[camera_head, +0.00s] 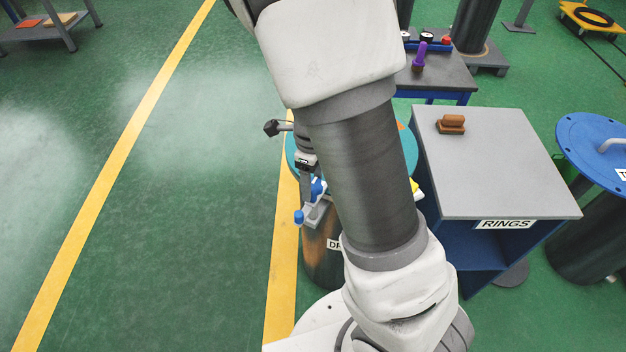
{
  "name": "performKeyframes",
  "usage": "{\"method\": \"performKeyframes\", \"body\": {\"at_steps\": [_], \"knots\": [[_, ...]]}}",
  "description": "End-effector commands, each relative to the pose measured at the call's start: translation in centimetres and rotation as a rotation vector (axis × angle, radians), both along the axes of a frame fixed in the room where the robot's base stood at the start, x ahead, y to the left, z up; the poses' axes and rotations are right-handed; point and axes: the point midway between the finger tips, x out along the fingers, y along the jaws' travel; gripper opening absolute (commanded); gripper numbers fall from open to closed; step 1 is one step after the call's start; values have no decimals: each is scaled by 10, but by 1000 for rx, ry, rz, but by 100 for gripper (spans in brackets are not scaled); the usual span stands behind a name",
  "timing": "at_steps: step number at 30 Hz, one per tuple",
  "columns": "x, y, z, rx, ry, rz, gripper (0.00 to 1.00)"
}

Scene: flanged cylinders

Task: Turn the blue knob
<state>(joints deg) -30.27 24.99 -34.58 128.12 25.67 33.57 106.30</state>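A drum (322,262) with a teal lid (409,150) stands behind my arm, its label partly covered and reading "DR". On the left of its rim is a grey bracket (316,215) with a small blue knob (299,218) at its lower left end. A second blue part (318,188) shows just above the bracket; I cannot tell whether it is also a knob. My gripper (305,200) points down at the left edge of the lid, close above the bracket. Its fingertips are small and partly hidden, so I cannot tell whether they are open or touch anything. My arm covers most of the lid.
A grey-topped cabinet (490,175) marked "RINGS" stands right of the drum, with a brown block (451,124) on it. A blue-lidded drum (590,150) is at far right. A workbench (440,78) stands behind.

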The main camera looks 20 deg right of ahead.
Motion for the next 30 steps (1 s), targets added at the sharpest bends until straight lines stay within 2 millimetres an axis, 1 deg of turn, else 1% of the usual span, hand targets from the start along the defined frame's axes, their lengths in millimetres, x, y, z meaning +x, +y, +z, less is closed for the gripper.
{"method": "performKeyframes", "body": {"at_steps": [1, 2, 9, 13, 30], "knots": [[0, 0, 0, 0, 0, 1, 77], [0, 0, 0, 0, 0, 2, 80], [0, 0, 0, 0, 0, 5, 80], [0, 0, 4, 0, 0, 6, 80], [0, 0, 47, 1, 1, 6, 80]]}}
